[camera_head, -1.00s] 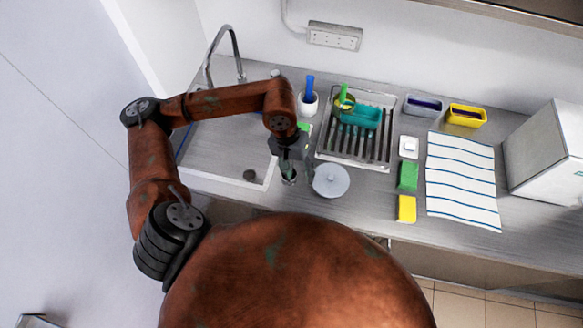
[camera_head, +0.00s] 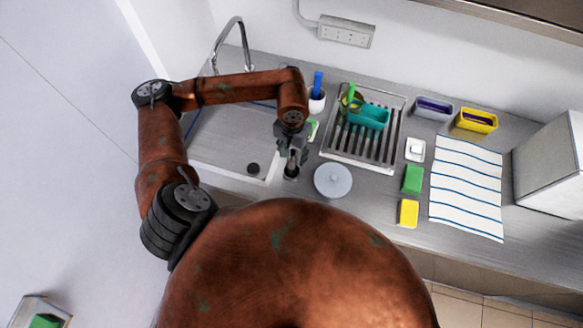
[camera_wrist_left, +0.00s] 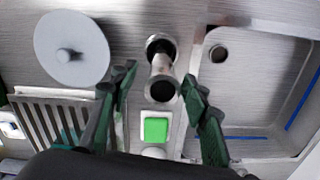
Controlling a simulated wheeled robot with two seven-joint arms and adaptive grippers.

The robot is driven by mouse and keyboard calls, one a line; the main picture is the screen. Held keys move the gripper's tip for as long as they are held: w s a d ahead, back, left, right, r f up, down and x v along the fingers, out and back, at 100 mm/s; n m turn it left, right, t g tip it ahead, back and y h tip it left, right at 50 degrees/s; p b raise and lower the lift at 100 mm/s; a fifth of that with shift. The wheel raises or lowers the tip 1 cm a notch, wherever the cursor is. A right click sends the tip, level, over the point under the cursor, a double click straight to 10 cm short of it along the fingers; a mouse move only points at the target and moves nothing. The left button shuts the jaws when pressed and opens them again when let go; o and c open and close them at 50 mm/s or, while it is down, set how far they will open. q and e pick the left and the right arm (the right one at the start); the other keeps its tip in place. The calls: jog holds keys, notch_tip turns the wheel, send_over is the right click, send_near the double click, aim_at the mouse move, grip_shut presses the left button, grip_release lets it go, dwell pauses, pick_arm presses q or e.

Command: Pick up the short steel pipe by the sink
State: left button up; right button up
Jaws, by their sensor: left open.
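The short steel pipe (camera_wrist_left: 162,66) stands on the counter beside the sink, its dark round end facing my left wrist camera. In that view my left gripper (camera_wrist_left: 163,92) is open, with one finger on each side of the pipe and gaps between. In the head view my left gripper (camera_head: 291,160) hangs over the pipe (camera_head: 291,173), which is partly hidden by the fingers. The sink (camera_head: 222,145) lies left of the pipe in the head view. My right gripper is not in view.
A round grey lid (camera_head: 333,180) with a knob lies close to the pipe's right. A dish rack (camera_head: 345,152), a green sponge (camera_head: 412,179), a yellow sponge (camera_head: 408,213) and a striped towel (camera_head: 466,187) lie further right. A green-topped block (camera_wrist_left: 155,127) is near the gripper.

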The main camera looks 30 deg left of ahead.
aim_at(292, 164)
pick_arm(q)
jog(key=shift+a+f+p, duration=0.1)
jog(key=shift+f+p, duration=0.45)
jog(key=shift+f, duration=1.5)
jog(key=c, duration=1.1)
jog(key=shift+r, duration=0.1)
